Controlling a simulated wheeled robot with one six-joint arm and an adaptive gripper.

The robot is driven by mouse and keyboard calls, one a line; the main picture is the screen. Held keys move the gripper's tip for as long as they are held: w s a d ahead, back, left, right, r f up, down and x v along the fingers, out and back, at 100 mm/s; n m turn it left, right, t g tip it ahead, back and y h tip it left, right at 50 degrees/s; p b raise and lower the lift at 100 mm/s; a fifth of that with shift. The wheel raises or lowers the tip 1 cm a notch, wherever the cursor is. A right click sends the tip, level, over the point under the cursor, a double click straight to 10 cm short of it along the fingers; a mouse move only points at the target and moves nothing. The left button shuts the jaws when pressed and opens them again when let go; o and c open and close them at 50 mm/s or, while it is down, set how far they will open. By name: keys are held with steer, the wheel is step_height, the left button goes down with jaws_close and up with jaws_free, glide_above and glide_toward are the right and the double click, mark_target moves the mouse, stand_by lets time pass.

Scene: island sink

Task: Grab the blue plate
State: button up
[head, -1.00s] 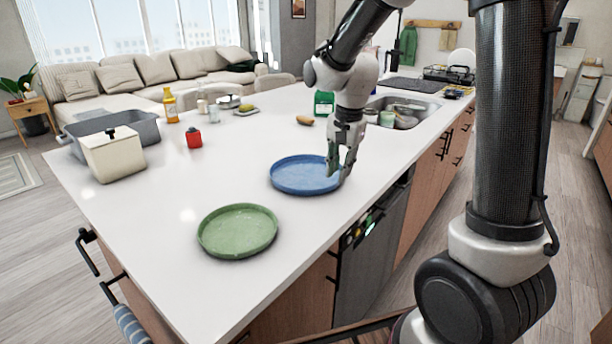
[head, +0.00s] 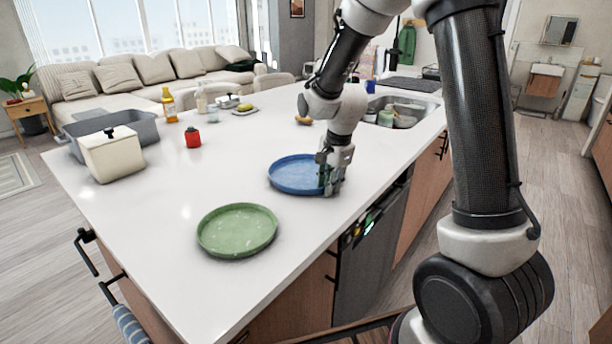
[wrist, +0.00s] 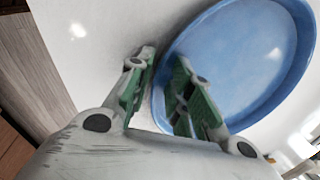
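The blue plate (head: 292,175) lies flat on the white island counter; in the wrist view its raised rim and smooth inside (wrist: 245,60) fill the upper right. My gripper (head: 330,188) points down at the plate's right edge in the head view. In the wrist view my gripper (wrist: 163,62) has its two green-padded fingers apart, with the near rim running between them. The left finger is over bare counter and the right finger is over the plate's inner side. Contact with the rim cannot be made out.
A green plate (head: 237,230) lies nearer on the counter (head: 180,200). A cream box (head: 113,155), a grey tray (head: 140,126) and a red jar (head: 193,137) stand at the left. The sink (head: 405,108) is farther back. The counter's edge runs close to the right of the gripper.

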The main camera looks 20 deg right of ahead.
jaws_close()
steer(key=shift+r, duration=0.2)
